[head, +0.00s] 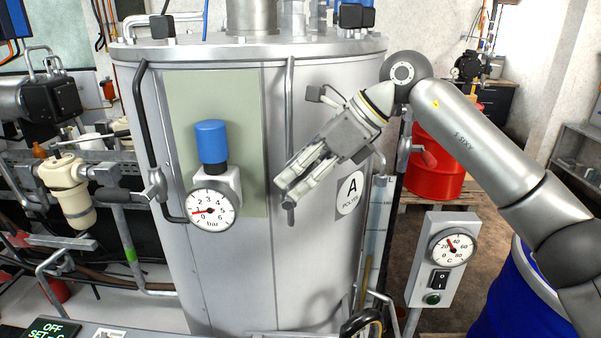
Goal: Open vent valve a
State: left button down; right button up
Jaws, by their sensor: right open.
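The big steel tank (225,285) carries a round plate marked A (349,194). No readable label shows which fitting is vent valve a. Dark valve-like blocks stand on the tank top at left (162,26) and at right (351,15). My right gripper (288,186) is in front of the tank, left of the A plate. Its fingers point down and left, apart and empty. It overlaps a vertical bar (289,85) in the picture; contact cannot be told. My left gripper is out of view.
A pressure gauge (213,208) with a blue-capped regulator (211,142) is on the tank front. A temperature box (440,262) stands at right, near a blue drum (510,300). A red drum (437,170) is behind. Pipes and a filter (70,190) crowd the left.

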jog(key=shift+d+r, duration=0.15)
jog(key=shift+d, duration=0.05)
jog(key=w+v, duration=0.1)
jog(key=v, duration=1)
jog(key=shift+s+r, duration=0.25)
jog(key=shift+s, duration=0.2)
jog(key=shift+d, duration=0.15)
